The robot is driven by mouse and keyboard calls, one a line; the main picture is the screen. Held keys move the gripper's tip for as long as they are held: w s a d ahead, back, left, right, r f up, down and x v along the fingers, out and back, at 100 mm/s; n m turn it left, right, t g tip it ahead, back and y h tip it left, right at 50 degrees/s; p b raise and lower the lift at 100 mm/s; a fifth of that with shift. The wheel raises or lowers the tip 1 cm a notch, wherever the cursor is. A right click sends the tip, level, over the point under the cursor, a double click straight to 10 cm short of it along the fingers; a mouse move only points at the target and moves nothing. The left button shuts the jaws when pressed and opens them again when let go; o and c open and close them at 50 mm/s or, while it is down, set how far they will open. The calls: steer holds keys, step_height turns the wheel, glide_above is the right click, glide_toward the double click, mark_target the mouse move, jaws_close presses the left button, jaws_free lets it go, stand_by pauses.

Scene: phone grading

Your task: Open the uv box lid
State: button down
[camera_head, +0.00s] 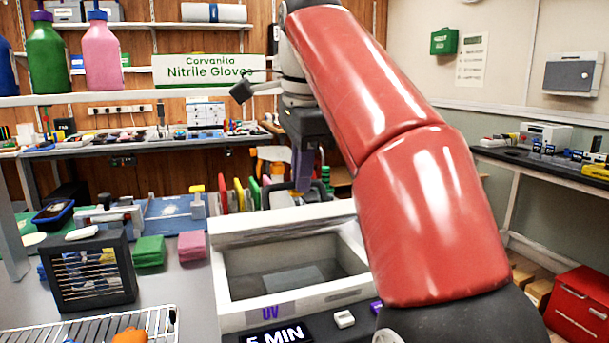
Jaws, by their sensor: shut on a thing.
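The UV box (240,318) is a white box with a purple "UV" mark on its front, at the bottom middle. Its white lid (235,232) stands raised along the back edge, and the grey inside of the box shows. A flat grey panel (290,278) is on its floor. My gripper (303,178) points down behind the top edge of the lid, at a dark handle bar (276,190). It is shut on what looks like this handle. The fingertips are small and partly hidden by the handle and lid. My red arm covers the box's right side.
A "5 MIN" display (278,335) and a small white switch (344,319) sit in front of the box. Coloured discs (238,194) stand behind the lid.

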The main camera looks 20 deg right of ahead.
steer(key=shift+w+f, duration=0.3)
steer(key=shift+f, duration=0.1)
steer(key=c, duration=1.8)
jaws_free()
steer(key=shift+c, duration=0.2)
steer(key=shift+o, duration=1.1)
steer(key=shift+w+f, duration=0.1)
steer(key=shift+w, duration=0.2)
steer(key=shift+o, duration=0.7)
steer(key=shift+s, duration=0.1)
steer(key=shift+r, duration=0.2)
steer(key=shift+s, duration=0.15)
